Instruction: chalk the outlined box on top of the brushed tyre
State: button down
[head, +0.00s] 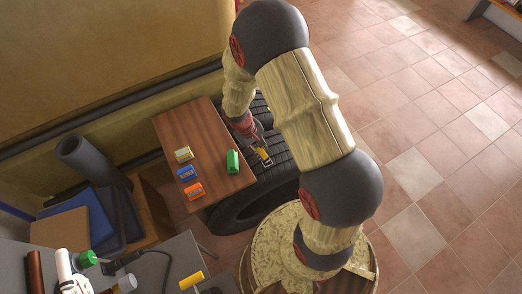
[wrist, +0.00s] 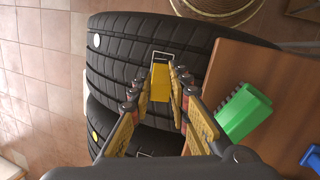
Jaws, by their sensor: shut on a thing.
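My gripper (head: 260,147) is shut on a yellow chalk block (wrist: 160,82), held over the black tyre (head: 280,172) beside the wooden board. In the wrist view, the block lies between my two fingers (wrist: 155,95). A thin pale outlined box (wrist: 162,56) shows on the tread of the tyre (wrist: 125,50), just past the block's far end. The block covers part of the outline. Whether the block touches the tread, and whether the box has any filling, I cannot tell. A green brush (wrist: 243,111) lies on the board, to the right of my gripper; it also shows in the head view (head: 233,161).
The wooden board (head: 205,135) carries yellow (head: 183,153), blue (head: 187,172) and orange (head: 193,190) blocks. A second tyre (wrist: 145,140) lies beside the first. A grey table (head: 150,265) holds bottles and tools at lower left. The tiled floor (head: 430,150) at right is clear.

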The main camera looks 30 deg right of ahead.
jog(key=shift+f+b, duration=0.5)
jog(key=shift+f, duration=0.15)
dwell(1.0)
jog(key=shift+w, duration=0.65)
jog(key=shift+s+r, duration=0.2)
jog(key=shift+s, duration=1)
jog(key=shift+w+f, duration=0.1)
jog(key=shift+w, duration=1.1)
jog(key=shift+s, duration=1.2)
jog(key=shift+w, duration=0.1)
jog(key=shift+w, duration=0.5)
